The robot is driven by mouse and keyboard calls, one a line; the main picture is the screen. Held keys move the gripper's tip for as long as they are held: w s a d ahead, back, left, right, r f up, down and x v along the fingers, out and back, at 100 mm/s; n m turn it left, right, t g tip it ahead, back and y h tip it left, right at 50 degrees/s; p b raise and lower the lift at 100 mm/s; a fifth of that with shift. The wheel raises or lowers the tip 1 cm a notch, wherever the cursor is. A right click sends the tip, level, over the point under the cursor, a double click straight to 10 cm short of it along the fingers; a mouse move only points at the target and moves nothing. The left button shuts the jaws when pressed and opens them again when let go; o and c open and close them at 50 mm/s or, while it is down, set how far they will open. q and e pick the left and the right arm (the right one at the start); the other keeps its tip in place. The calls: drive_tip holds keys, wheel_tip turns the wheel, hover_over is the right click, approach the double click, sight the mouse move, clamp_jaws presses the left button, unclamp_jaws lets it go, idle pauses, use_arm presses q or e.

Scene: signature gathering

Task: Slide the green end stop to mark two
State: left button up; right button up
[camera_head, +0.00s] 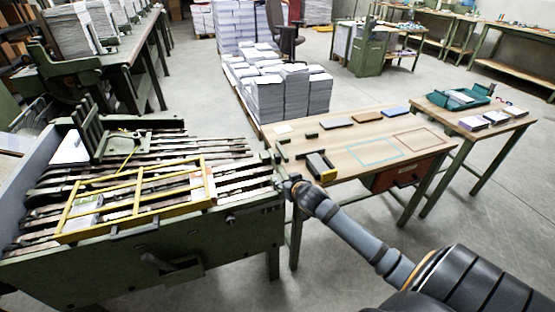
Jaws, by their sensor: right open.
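My right gripper (284,186) is at the right end of the green gathering machine (190,250), beside a small green upright piece (267,160) that may be the end stop. The gripper is small in view, and I cannot tell whether it touches that piece. The fingers look empty. A taller green bracket (112,135) stands at the machine's far left. No mark two can be read at this size. My left gripper is not in view.
A yellow frame guard (137,201) lies over the machine's bars. A wooden table (345,132) to the right holds dark blocks, a yellow-ended tool (320,166) and coloured outlines. Paper stacks (285,92) stand behind.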

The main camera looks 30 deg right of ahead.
sight(278, 158)
drive_tip(key=shift+m+t, duration=0.3)
drive_tip(key=shift+t, duration=0.4)
drive_tip(key=w+d+r, duration=0.2)
drive_tip(key=w+r, duration=0.1)
drive_tip(key=shift+w+d+r, duration=0.1)
drive_tip(key=shift+d+r, duration=0.2)
drive_tip(key=shift+d, duration=0.05)
drive_tip(key=b+x, duration=0.1)
drive_tip(key=x, duration=0.9)
drive_tip(key=shift+w+f+b, duration=0.15)
drive_tip(key=shift+f+b, duration=0.05)
drive_tip(key=shift+b, duration=0.15)
drive_tip(key=shift+c, duration=0.2)
clamp_jaws()
drive_tip(key=shift+a, duration=0.1)
